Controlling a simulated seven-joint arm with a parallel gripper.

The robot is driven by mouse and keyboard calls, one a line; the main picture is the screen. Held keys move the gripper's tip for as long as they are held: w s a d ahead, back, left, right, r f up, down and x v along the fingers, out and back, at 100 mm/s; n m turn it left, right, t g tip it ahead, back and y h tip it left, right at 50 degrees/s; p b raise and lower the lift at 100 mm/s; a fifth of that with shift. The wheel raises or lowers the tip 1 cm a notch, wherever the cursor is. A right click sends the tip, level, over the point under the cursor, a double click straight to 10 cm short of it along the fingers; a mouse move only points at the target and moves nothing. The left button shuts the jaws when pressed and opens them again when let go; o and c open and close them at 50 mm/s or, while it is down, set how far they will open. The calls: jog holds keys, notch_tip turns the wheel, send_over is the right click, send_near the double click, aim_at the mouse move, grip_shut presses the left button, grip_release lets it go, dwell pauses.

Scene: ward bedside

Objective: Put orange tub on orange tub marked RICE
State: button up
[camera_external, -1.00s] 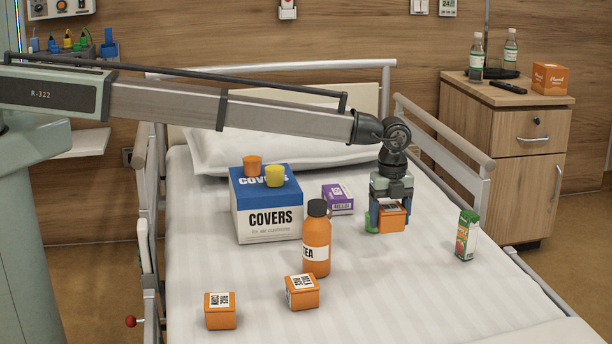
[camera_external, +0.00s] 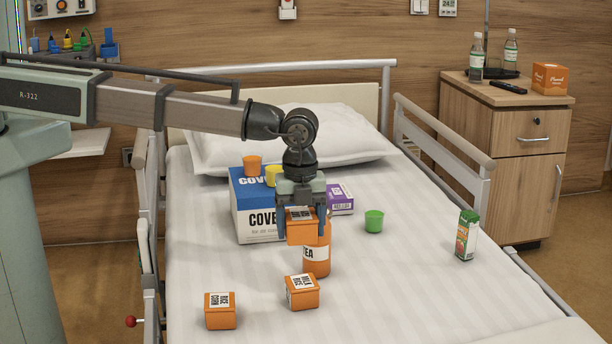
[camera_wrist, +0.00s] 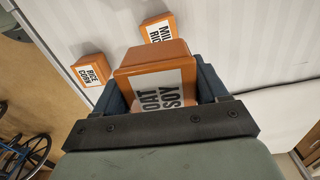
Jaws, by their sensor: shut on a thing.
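My gripper (camera_external: 303,236) is shut on an orange tub (camera_external: 301,229), held in the air above the bed. In the wrist view the held tub (camera_wrist: 153,59) has a white label that seems to read OAT SOY. Two other orange tubs stand on the sheet, lower in the picture. The left tub (camera_external: 220,314) has a label reading RICE CORN and also shows in the wrist view (camera_wrist: 90,70).
The COVERS box (camera_external: 252,222) carries an orange cup (camera_external: 252,165) and a yellow cup (camera_external: 273,176). A purple box (camera_external: 343,199), green cup (camera_external: 374,221) and juice carton (camera_external: 467,236) stand on the bed.

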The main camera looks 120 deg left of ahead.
aim_at(302, 281)
jog(key=shift+f+n, duration=0.15)
jog(key=shift+n, duration=0.25)
jog(key=shift+f, duration=0.35)
jog(key=shift+a+f, duration=0.1)
jog(key=shift+f, duration=4.45)
jog(key=shift+f, duration=0.1)
jog(key=o, duration=1.2)
jog(key=shift+c, duration=0.2)
notch_tip(302, 281, up, 12)
jog(key=shift+r, duration=0.15)
jog(key=shift+w, duration=0.1)
